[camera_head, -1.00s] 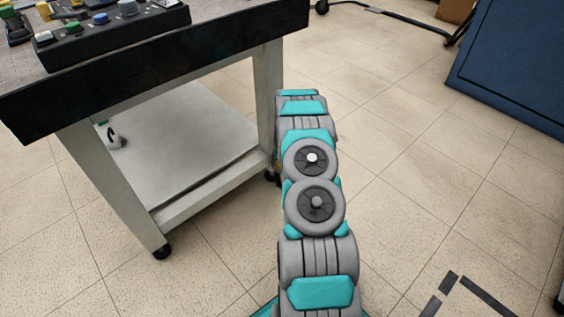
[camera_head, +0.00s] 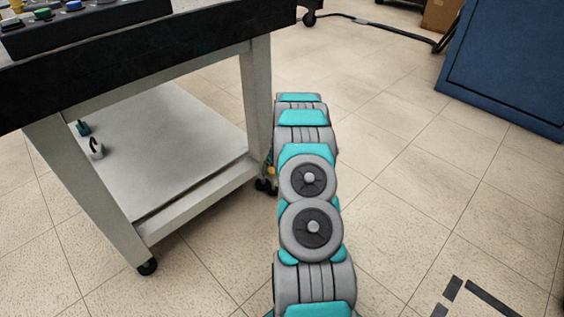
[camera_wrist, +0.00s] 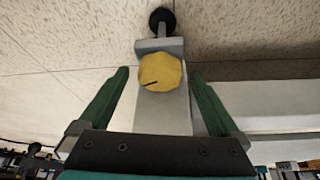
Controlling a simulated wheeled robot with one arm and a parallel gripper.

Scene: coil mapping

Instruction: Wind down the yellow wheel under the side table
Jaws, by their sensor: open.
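The yellow wheel (camera_wrist: 160,72) is a faceted knob with a short dark mark, mounted low on a pale leg of the side table, next to a black castor (camera_wrist: 162,20). A sliver of the wheel (camera_head: 271,170) shows beside my arm in the head view. My gripper (camera_wrist: 159,74) is open, with one green finger on each side of the wheel in the wrist view. Gaps show between the fingers and the wheel, and I cannot tell the depth between them. The side table (camera_head: 200,62) has a black top edge, pale legs and a lower shelf. My arm hides the gripper in the head view.
A button panel (camera_head: 85,25) sits on the table top. Small items, one a hook-like piece (camera_head: 96,148), are at the lower shelf. A blue cabinet (camera_head: 505,65) stands at the right, with a cable (camera_head: 385,32) behind. Tiled floor right of my arm is mostly clear.

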